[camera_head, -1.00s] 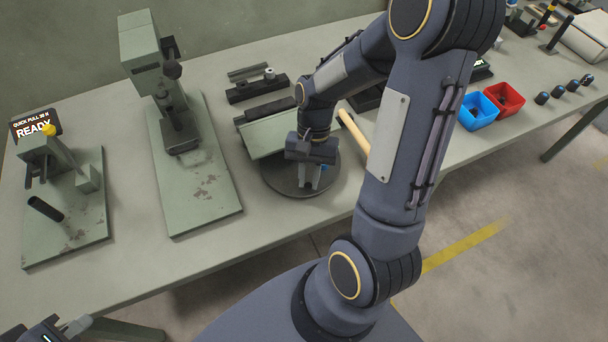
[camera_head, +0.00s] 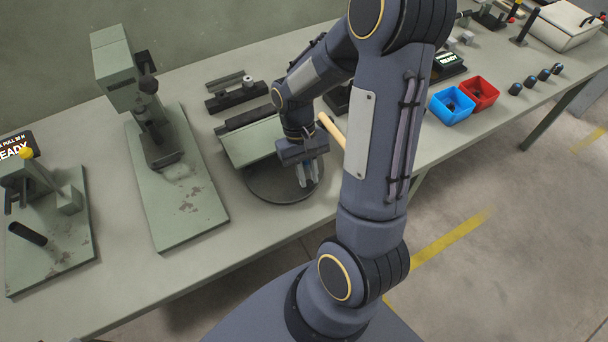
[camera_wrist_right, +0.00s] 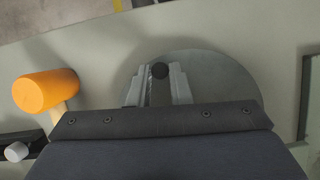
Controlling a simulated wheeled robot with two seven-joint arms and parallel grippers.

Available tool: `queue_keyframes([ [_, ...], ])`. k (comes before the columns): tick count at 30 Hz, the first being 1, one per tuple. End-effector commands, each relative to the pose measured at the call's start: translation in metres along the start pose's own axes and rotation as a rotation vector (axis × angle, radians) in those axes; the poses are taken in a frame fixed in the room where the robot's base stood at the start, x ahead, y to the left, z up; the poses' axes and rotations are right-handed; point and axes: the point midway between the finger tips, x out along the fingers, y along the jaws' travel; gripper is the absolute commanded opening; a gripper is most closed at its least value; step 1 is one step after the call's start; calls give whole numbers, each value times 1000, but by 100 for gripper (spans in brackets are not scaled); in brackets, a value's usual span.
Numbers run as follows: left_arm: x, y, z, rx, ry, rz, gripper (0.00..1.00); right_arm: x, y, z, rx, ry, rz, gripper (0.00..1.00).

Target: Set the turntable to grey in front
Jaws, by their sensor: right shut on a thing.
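The turntable (camera_head: 262,188) is a dark round disc near the front edge of the bench. It shows as a grey disc in the right wrist view (camera_wrist_right: 225,75). My right gripper (camera_head: 308,184) points down over the disc's right part. I cannot make out a grey or other colour mark on the turntable. The arm and gripper hide part of the disc. My left gripper is not in view.
A green press (camera_head: 160,140) stands left; blue (camera_head: 450,107) and red (camera_head: 481,94) bins stand right.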

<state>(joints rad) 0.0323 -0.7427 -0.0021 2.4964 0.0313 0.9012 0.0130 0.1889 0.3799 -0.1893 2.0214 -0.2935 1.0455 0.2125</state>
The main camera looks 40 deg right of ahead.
Motion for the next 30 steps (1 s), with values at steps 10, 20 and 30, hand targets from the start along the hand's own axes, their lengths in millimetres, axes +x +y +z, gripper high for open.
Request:
queue_keyframes([
  [10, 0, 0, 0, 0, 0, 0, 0, -4, 12, -7, -160, 4, 66, 0],
  [20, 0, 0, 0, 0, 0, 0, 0, -7, 22, -15, -312, 4, 129, 0],
  [30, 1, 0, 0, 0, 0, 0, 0, -11, 31, -25, -469, 3, 194, 0],
])
